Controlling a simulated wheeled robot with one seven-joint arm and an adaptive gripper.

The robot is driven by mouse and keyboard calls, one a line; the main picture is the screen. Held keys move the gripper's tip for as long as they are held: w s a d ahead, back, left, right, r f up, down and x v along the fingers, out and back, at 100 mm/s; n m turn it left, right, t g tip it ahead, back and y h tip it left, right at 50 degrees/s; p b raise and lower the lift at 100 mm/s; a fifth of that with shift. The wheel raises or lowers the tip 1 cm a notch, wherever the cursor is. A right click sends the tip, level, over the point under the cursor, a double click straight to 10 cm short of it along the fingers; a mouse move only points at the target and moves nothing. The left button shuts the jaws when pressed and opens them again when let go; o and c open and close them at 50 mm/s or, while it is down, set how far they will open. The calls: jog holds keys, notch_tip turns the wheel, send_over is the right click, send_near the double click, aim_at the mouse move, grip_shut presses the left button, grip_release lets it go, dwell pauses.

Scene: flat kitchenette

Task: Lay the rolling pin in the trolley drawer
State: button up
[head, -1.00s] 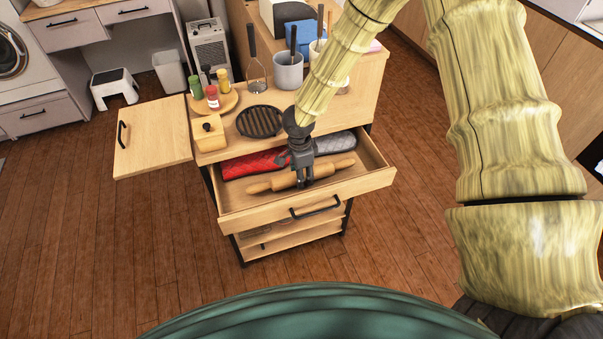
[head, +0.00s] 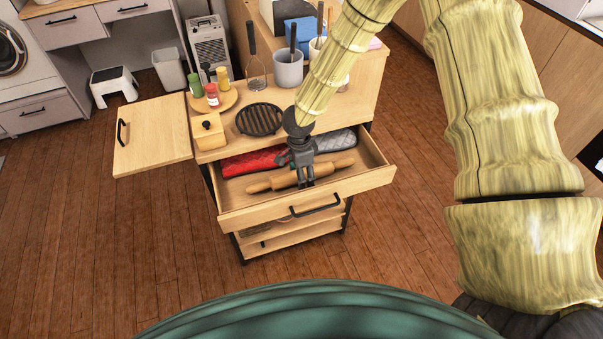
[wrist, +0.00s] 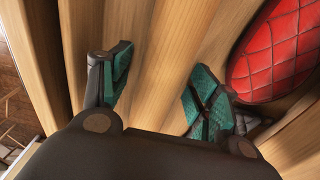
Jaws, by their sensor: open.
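The wooden rolling pin (head: 283,181) lies in the open trolley drawer (head: 248,214), near its front and roughly parallel to the drawer front. My gripper (head: 306,182) reaches down into the drawer at the middle of the pin and hides part of it. In the wrist view my gripper (wrist: 158,88) is open, its two green-padded fingers apart. A wooden surface passes between and behind the fingers; I cannot clearly tell where the pin ends and the drawer begins, or whether a finger touches the pin.
A red quilted mitt (head: 250,163) and a grey one (head: 336,141) lie behind the pin. On the trolley top stand a black grill plate (head: 260,119), a wooden box (head: 207,132), spice jars and a utensil pot (head: 288,70).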

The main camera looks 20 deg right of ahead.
notch_tip(320, 180, up, 12)
jog(key=b, duration=0.3)
jog(key=shift+a, duration=0.2)
jog(key=shift+r, duration=0.1)
dwell(1.1)
